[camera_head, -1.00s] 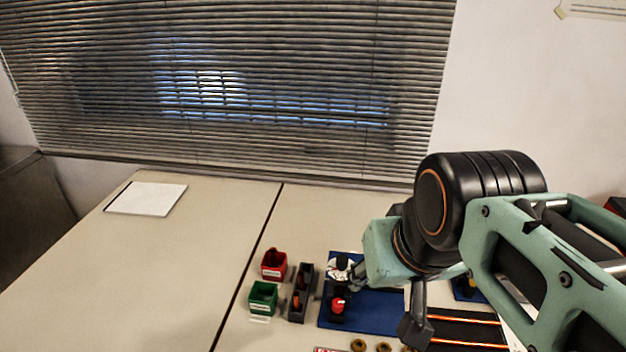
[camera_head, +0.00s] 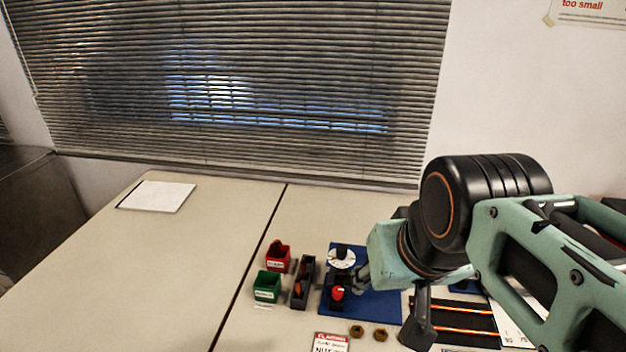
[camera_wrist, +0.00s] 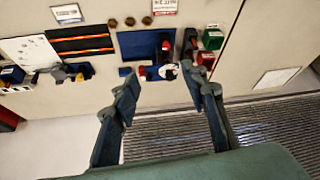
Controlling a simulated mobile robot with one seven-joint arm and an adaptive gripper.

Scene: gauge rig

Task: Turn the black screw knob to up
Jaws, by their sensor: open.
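The black screw knob (camera_head: 341,251) stands on a round white dial (camera_head: 341,259) at the back left of a blue board (camera_head: 376,304). It points roughly up in the head view, but its exact angle is too small to tell. The white dial also shows small in the wrist view (camera_wrist: 170,74). A red knob (camera_head: 338,293) on a black block sits in front of the dial. My gripper (camera_wrist: 163,82) is open and empty, with the dial showing between its fingertips in the wrist view. In the head view, my wrist hides most of the gripper, right of the dial.
A red bin (camera_head: 279,261), a green bin (camera_head: 267,290) and a dark holder (camera_head: 303,285) stand left of the board. Brass nuts (camera_head: 357,331) and a sign card (camera_head: 331,342) lie in front. The table's left part is clear except for a white pad (camera_head: 157,196).

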